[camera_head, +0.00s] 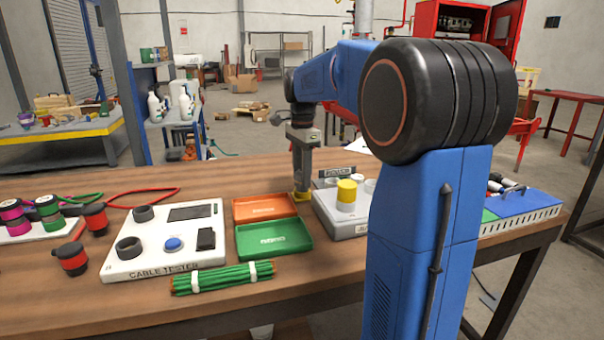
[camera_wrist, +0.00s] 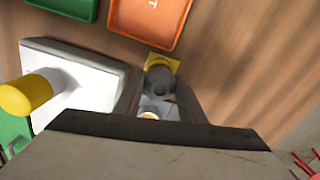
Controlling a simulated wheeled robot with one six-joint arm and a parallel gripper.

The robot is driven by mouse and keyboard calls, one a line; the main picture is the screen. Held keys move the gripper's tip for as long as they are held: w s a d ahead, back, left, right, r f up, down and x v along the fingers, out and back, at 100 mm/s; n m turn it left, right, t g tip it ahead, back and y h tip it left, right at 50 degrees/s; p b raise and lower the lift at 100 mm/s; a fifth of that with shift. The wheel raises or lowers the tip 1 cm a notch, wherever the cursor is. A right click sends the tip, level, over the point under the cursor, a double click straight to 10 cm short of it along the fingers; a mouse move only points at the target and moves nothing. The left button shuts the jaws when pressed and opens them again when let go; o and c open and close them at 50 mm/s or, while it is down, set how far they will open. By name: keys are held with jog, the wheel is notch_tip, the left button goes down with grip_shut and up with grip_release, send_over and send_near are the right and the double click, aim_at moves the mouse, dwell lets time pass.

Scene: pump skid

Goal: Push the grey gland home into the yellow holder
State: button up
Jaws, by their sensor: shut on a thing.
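The yellow holder (camera_wrist: 172,64) is a small square piece on the wooden bench, near the corner of the orange tray. It also shows in the head view (camera_head: 301,196), just below my gripper (camera_head: 302,186). The grey gland (camera_wrist: 160,80) is a short round piece between my fingers in the wrist view, and my gripper is shut on it. The gland overlaps the yellow holder in that view. I cannot tell how deep it sits in the holder. In the head view the fingers hide the gland.
A grey box (camera_head: 333,222) with a yellow-topped white post (camera_head: 347,190) stands close to the right of my gripper. The orange tray (camera_head: 262,207) and green tray (camera_head: 273,239) lie to its left. A cable tester (camera_head: 165,245) and green cable bundle (camera_head: 222,278) are further left.

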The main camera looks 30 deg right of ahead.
jog(key=shift+f, duration=0.75)
dwell(0.4)
jog(key=o, duration=1.2)
notch_tip(320, 180, up, 17)
jog(key=shift+r, duration=0.2)
